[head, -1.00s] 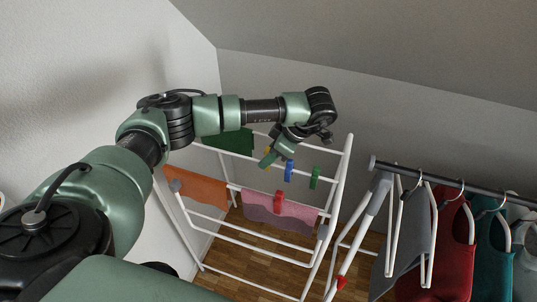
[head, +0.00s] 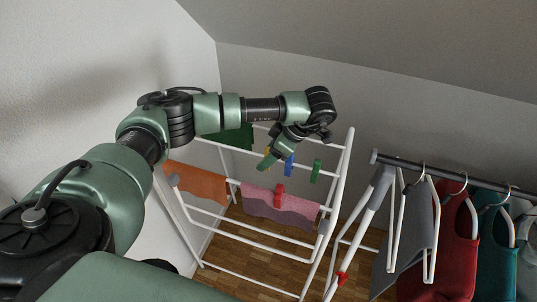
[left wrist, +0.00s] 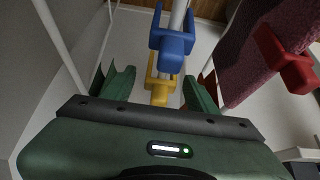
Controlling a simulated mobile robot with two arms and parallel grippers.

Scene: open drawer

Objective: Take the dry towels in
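A white drying rack (head: 346,165) holds a dark green towel (head: 236,139), an orange towel (head: 203,185) and a pink towel (head: 295,211). A red clip (head: 279,195) sits on the pink towel; both also show at right in the left wrist view. A yellow clip (left wrist: 160,89), a blue clip (head: 290,165) and a green clip (head: 316,171) sit on one bar without a towel visible under them. My left gripper (left wrist: 158,92) is open; its fingers stand on either side of the yellow clip with gaps visible. My right gripper is not in view.
A rail (head: 440,174) on the right carries hangers with a grey cloth (head: 412,232), a red garment (head: 452,245) and a teal one (head: 494,245). Its white stand (head: 375,205) is close to the rack. White wall is at left, and wooden floor (head: 255,262) shows below.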

